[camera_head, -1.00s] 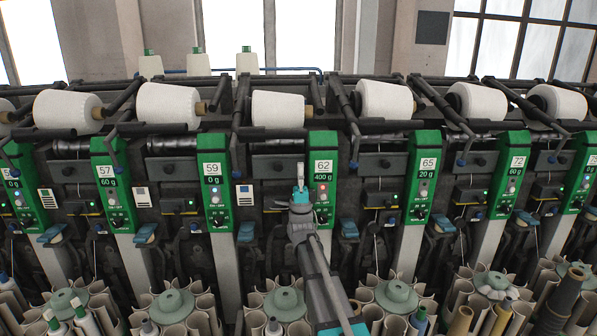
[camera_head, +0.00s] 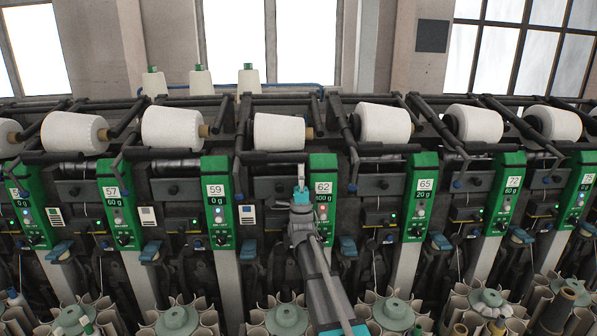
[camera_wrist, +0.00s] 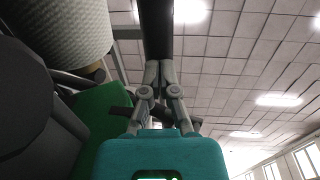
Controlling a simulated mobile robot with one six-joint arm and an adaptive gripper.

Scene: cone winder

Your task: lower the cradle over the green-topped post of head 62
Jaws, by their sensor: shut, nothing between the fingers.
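The green-topped post of head 62 (camera_head: 322,190) stands near the middle of the head view, with "62" on its label. It also shows as a green surface in the wrist view (camera_wrist: 112,130). The dark cradle (camera_head: 272,158) of this head runs above and left of the post, with a white yarn cone (camera_head: 280,132) behind it. My gripper (camera_head: 300,168) points up, in front of the machine just left of the label. Its fingers (camera_wrist: 158,68) are together and empty, in line with a black bar (camera_wrist: 156,28) in the wrist view. Whether they touch it I cannot tell.
Post 59 (camera_head: 217,190) and post 65 (camera_head: 424,185) flank head 62, with similar cradles and cones. A large cone (camera_wrist: 65,35) fills the wrist view's upper left. Holders with green discs (camera_head: 288,318) stand below. The upper right of the wrist view shows only the distant ceiling.

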